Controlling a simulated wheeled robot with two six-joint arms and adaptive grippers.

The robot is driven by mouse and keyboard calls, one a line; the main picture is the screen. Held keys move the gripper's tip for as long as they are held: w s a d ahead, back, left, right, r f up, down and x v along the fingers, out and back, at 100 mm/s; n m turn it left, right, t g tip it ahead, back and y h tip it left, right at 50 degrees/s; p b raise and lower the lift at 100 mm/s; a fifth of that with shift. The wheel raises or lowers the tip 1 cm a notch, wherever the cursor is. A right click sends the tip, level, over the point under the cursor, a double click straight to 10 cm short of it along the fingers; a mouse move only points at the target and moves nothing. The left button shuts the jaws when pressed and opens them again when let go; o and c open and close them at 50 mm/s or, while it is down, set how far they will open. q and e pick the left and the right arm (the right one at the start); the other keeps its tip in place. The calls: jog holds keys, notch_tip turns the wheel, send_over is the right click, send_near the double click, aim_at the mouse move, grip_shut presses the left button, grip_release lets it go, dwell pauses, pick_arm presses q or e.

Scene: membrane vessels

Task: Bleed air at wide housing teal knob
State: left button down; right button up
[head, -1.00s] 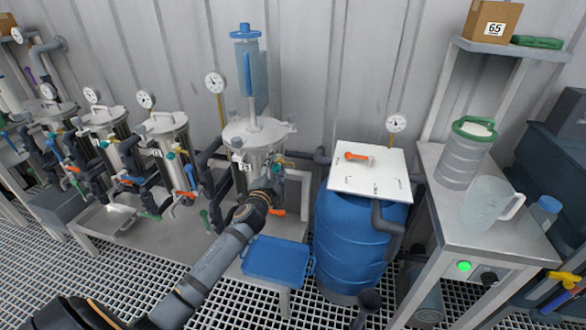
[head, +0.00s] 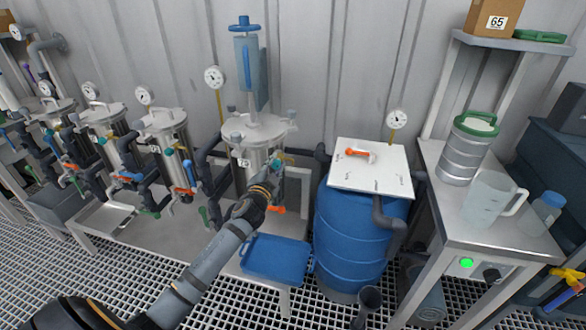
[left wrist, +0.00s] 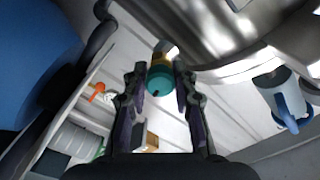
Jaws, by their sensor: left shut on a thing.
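The wide housing (head: 254,135) is the steel vessel with a lid at the middle of the head view. Its teal knob (left wrist: 159,80) shows in the left wrist view, on a brass-coloured stem by the steel wall. My left gripper (left wrist: 160,88) has one finger on each side of the knob and is shut on it. In the head view the left gripper (head: 274,168) reaches the right front side of the housing, and it hides most of the knob. My right gripper is not in view.
A blue barrel (head: 345,240) with a white board (head: 370,170) on top stands to the right. A blue tray (head: 275,260) lies below the housing. An orange-handled valve (head: 277,209) sits just under my left gripper. Narrower steel housings (head: 165,145) stand to the left.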

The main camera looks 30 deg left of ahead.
pick_arm(q)
jog(key=shift+f+n, duration=0.1)
jog(key=shift+n, duration=0.6)
jog(key=shift+f+n+b, duration=0.2)
jog(key=shift+n+b, duration=0.8)
jog(key=shift+n, duration=0.2)
jog(key=shift+r+n, duration=0.2)
jog(key=shift+n, duration=0.6)
jog(key=shift+f+n+b, duration=0.15)
jog(key=shift+n+b, duration=0.95)
jog(key=shift+n, duration=0.9)
jog(key=shift+r, duration=0.2)
